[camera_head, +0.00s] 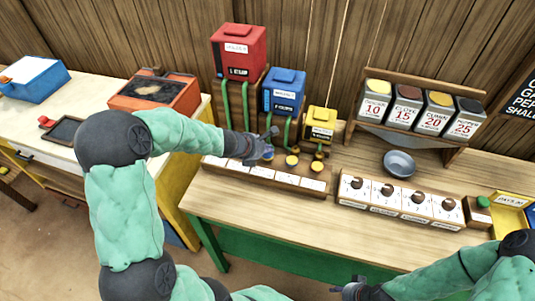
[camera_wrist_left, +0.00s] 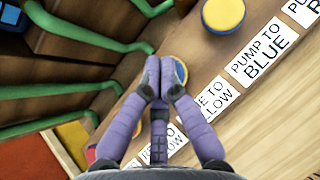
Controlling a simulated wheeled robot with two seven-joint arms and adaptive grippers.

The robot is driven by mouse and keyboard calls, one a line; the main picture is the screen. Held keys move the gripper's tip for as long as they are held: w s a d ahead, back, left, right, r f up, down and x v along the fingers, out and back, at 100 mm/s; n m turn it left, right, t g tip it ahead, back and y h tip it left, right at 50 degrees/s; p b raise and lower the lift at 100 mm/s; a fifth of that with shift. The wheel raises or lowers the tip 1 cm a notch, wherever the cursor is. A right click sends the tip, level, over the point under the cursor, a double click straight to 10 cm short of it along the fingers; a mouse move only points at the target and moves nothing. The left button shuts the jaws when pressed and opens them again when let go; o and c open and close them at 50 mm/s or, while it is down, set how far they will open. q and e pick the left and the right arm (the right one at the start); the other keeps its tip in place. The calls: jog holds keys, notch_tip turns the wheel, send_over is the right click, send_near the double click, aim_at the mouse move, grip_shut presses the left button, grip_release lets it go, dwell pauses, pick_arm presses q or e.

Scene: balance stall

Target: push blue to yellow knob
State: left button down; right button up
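My left gripper (camera_head: 262,148) is over the knob row on the wooden panel. In the left wrist view its two purple fingers (camera_wrist_left: 158,75) meet at the tips, with nothing visible between them. A round yellow and blue knob (camera_wrist_left: 180,71) shows just behind the fingertips, partly hidden. It lines up with a partly covered label (camera_wrist_left: 212,101) reading "...E TO ...LOW". I cannot tell whether the fingers touch the knob. The blue tank (camera_head: 284,92) and yellow tank (camera_head: 320,124) stand behind the panel. My right gripper (camera_head: 350,288) is at the bottom edge, its fingers unclear.
Green pipes (camera_wrist_left: 75,90) run behind the knobs. The red tank (camera_head: 239,50) stands left of the blue one. A grey bowl (camera_head: 399,163) and tins (camera_head: 405,108) are at right. The front tabletop is clear.

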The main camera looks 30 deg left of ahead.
aim_at(267, 156)
pick_arm(q)
jog(key=shift+f, duration=0.1)
dwell(0.6)
jog(key=shift+f+b, duration=0.35)
jog(key=shift+b, duration=0.1)
jog(key=shift+f+b, duration=0.7)
jog(key=shift+f, duration=0.1)
dwell(0.9)
dwell(0.3)
jog(key=shift+r+p, duration=1.1)
jog(key=shift+r, duration=0.1)
jog(key=shift+r, duration=0.15)
notch_tip(267, 156, up, 5)
jog(key=p, duration=0.4)
jog(key=shift+p, duration=0.4)
